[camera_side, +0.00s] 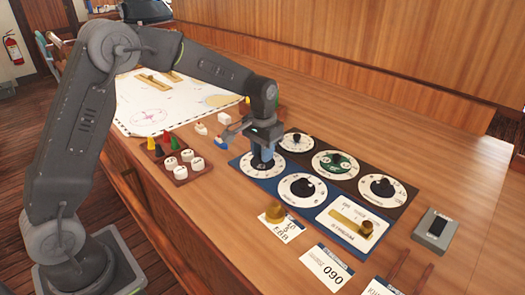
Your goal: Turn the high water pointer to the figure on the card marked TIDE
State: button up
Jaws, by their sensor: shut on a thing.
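My gripper (263,157) points straight down over the left dial (255,171) of the dark blue front panel. It is shut on the pointer at that dial's middle, which the fingers hide. Part of the dial's white ring of figures shows around them. I cannot read its label or tell which figure the pointer is at. White cards lie in front of the panel: one (290,236) partly under a brass weight (276,212), one with large figures (325,268), and one cut off by the lower edge (378,289). I cannot tell which is marked TIDE.
The other front dial (302,188) and a brass lever plate (334,213) sit beside it. The back panel has three dials (297,141), (335,163), (382,188). Pegs and round pieces in wooden trays (180,180), a chart (160,104) and a grey box (435,229) stand around.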

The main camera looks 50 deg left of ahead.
jog(key=shift+n, duration=2.1)
jog(key=shift+r, duration=0.1)
jog(key=o, duration=0.9)
jog(key=shift+o, duration=0.2)
notch_tip(320, 180, up, 14)
